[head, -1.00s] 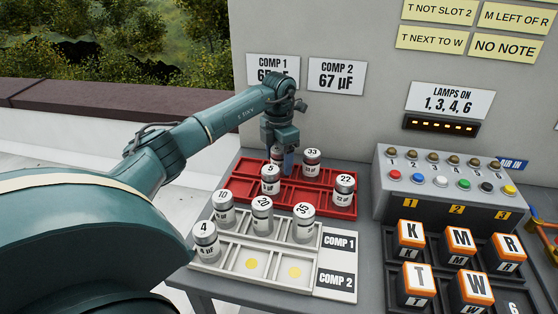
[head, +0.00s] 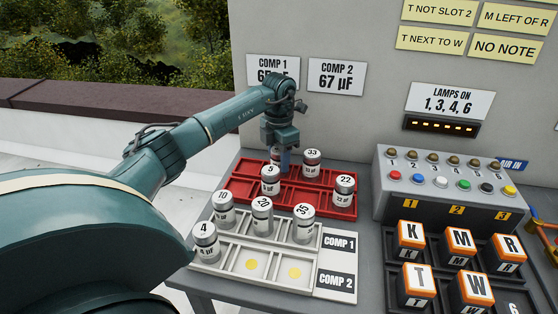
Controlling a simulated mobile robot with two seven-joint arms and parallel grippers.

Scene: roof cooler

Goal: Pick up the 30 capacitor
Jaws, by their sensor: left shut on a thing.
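My left gripper (head: 283,158) is at the back left of the red tray (head: 240,192), pointing down. It is shut on a capacitor (head: 275,158) that stands there. The gripper mostly hides this capacitor, and its number cannot be read. No label that I can read clearly says 30. Other silver capacitors with white tops in the red tray read 5 (head: 270,181), 33 (head: 312,163) and 22 (head: 344,190). My right gripper is not in view.
The pale tray (head: 226,254) in front holds capacitors 4 (head: 205,242), 10 (head: 223,209), one like 20 (head: 262,215) and one like 35 (head: 304,223). A grey button box (head: 440,205) and orange lettered blocks (head: 462,243) stand at the right.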

